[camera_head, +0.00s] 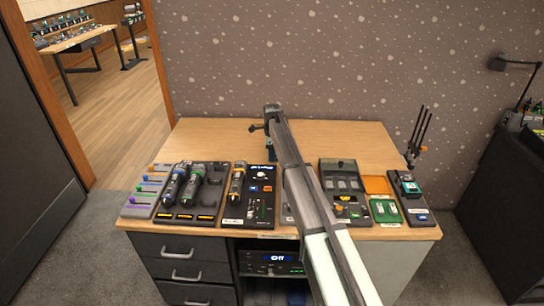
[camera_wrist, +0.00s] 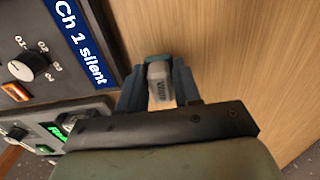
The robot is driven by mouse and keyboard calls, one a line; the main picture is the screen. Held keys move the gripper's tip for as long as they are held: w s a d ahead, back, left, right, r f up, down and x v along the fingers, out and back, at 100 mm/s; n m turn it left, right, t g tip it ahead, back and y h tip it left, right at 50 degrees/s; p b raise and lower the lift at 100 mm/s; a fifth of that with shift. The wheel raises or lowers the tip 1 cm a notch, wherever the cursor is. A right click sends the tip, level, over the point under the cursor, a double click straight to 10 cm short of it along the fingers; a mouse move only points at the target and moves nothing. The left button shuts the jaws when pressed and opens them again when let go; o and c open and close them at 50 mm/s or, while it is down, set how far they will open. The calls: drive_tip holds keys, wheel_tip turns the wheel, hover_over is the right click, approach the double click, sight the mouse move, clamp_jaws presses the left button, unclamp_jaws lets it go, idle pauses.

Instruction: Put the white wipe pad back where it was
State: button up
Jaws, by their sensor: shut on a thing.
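My gripper (camera_head: 271,155) is over the wooden desk, behind the row of devices, left of the desk's middle. In the wrist view my gripper (camera_wrist: 158,78) is shut on a small pale block with dark lettering, the white wipe pad (camera_wrist: 160,88). A teal edge shows at the far end of the pad, between the dark blue fingers. The pad cannot be made out in the head view. Bare wood lies beyond and to the right of the fingers in the wrist view. Whether the pad touches the desk I cannot tell.
A fader strip (camera_head: 147,192), microphone tray (camera_head: 210,210) and black knob panel (camera_head: 263,205) stand front left. A keypad unit (camera_head: 343,170), orange tray (camera_head: 377,185), green box (camera_head: 385,210) and wireless unit (camera_head: 409,188) stand right. My arm hides the middle devices. The desk's back (camera_head: 340,140) is clear.

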drive_tip(key=shift+f, duration=0.55)
drive_tip(key=o, duration=0.9)
drive_tip(key=shift+f, duration=0.1)
drive_tip(key=shift+o, duration=0.2)
wheel_tip(320, 180, up, 12)
drive_tip(key=shift+s, duration=0.1)
